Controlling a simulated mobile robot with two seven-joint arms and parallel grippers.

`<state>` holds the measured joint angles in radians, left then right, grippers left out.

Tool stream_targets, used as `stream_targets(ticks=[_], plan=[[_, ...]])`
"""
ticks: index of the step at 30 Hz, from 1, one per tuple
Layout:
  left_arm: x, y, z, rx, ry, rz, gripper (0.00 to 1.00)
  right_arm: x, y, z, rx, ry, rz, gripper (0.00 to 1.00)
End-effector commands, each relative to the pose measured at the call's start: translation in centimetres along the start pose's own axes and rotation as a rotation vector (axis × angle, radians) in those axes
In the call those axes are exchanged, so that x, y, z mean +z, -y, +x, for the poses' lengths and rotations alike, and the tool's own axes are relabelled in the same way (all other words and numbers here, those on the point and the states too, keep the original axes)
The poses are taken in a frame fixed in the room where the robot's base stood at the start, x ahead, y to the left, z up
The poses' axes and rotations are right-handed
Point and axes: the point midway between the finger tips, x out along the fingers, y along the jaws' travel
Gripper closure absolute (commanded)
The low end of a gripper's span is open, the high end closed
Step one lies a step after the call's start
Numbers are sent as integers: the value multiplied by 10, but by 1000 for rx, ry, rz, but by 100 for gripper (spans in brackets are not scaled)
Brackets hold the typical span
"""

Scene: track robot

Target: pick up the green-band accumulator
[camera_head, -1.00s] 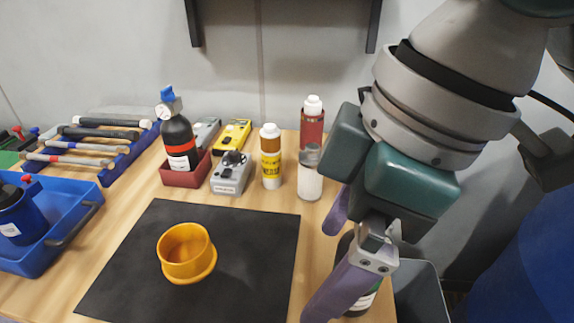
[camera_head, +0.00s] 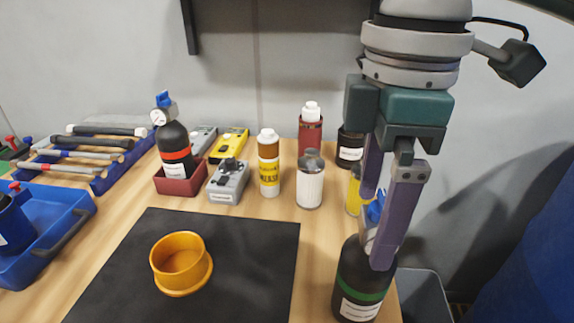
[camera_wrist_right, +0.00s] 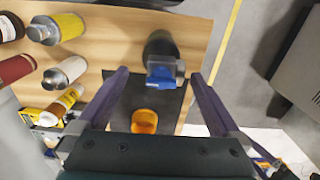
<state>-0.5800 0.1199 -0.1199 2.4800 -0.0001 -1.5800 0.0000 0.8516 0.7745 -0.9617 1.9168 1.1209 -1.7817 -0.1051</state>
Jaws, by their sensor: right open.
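The green-band accumulator (camera_head: 358,287) is a black bottle with a green band, a white label and a blue valve on top. It stands upright at the table's right front edge in the head view. My right gripper (camera_head: 376,235) is open and points down over it, its fingers around the height of the valve and partly hiding it. In the right wrist view, the accumulator (camera_wrist_right: 160,46) and its blue valve show in the gap between the spread fingers (camera_wrist_right: 159,74). I see no contact. My left gripper is out of view.
A red-band accumulator (camera_head: 176,146) stands in a red holder (camera_head: 181,182). Several bottles and cans stand behind my right gripper. An orange cup (camera_head: 180,263) sits on a black mat (camera_head: 245,250). A grey bin (camera_head: 424,295) is beside the table's right edge.

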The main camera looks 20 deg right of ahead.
Motion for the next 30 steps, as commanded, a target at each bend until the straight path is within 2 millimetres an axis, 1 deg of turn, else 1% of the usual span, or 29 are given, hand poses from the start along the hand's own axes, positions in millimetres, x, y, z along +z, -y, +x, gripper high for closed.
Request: stream_targets(ticks=[1,3,7,10,17,30], plan=[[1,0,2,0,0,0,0,3,1,9,-3,4,1,0],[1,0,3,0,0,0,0,6,1,21,-2,4,3,0],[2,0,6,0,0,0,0,6,1,39,-1,2,1,0],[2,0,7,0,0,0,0,6,1,45,0,1,0,0],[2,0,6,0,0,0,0,6,1,46,1,0,0,1],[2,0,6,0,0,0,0,5,1,45,1,0,0,51]])
